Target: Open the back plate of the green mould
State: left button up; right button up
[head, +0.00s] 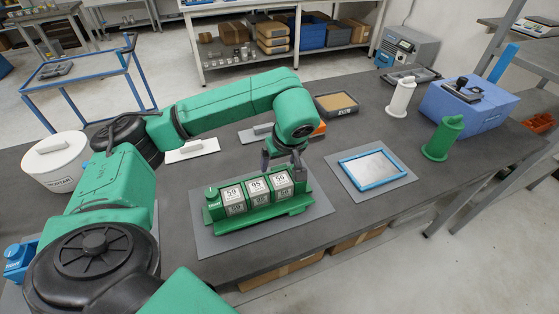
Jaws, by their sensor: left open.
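The green mould (257,205) stands on a grey mat (220,243) near the table's front edge. Several pale cubes with printed numbers, such as 59 and 95, sit in a row in it. My left gripper (283,166) points down at the mould's back side, above its right half. Its dark fingers are open and close to the top edge at the back. I cannot tell whether they touch the mould. The back plate is mostly hidden behind the cubes and the gripper. My right gripper is not in view.
A blue-framed tray (372,168) lies on a mat to the right. A green cylinder (442,138), a white cylinder (400,97) and a blue machine (468,103) stand farther right. A sand-filled tray (336,104) lies behind. A white bucket (58,162) stands at left.

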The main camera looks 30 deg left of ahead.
pick_arm(q)
grip_shut()
